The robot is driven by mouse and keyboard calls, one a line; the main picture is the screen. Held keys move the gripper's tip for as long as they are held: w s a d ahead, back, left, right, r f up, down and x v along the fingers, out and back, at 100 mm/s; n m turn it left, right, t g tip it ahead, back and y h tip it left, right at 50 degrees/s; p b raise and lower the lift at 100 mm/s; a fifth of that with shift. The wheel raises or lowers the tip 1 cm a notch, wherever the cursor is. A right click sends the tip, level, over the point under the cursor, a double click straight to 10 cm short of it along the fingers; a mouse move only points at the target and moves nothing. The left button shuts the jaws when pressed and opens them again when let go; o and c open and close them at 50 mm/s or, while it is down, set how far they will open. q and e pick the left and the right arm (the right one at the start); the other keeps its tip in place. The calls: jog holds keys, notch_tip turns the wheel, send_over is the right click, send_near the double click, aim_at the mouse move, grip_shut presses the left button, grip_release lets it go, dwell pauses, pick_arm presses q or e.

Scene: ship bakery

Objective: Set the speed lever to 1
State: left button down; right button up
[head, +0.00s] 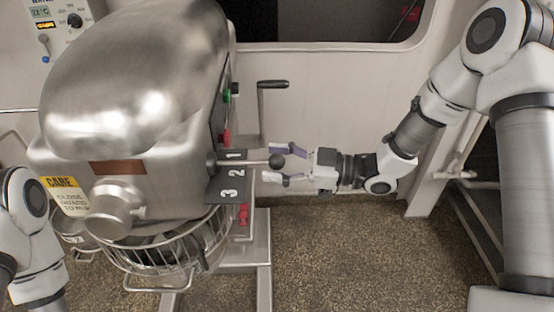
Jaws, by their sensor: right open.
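The speed lever (250,162) is a thin metal rod with a dark ball knob, sticking out to the right from the side of the big steel mixer (130,90). Behind it is a dark number plate (214,190) marked 1, 2 and 3 from top to bottom. The rod crosses the plate between the 1 and the 2; I cannot tell exactly which setting it is on. My right gripper (281,164) comes from the right and is open, one finger above and one below the knob's height. Whether a finger touches the knob is unclear. My left gripper is out of view.
A crank handle (272,85) stands above the lever, with green and red buttons on the mixer's side. A wire bowl guard (165,250) sits below. A control panel (55,25) is at upper left. The speckled floor (340,250) at the right is clear.

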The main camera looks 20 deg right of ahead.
jog(key=shift+w+f, duration=0.1)
jog(key=shift+w, duration=0.05)
jog(key=c, duration=0.5)
grip_shut()
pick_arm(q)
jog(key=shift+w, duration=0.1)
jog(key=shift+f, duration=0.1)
pick_arm(e)
jog(key=shift+w, duration=0.1)
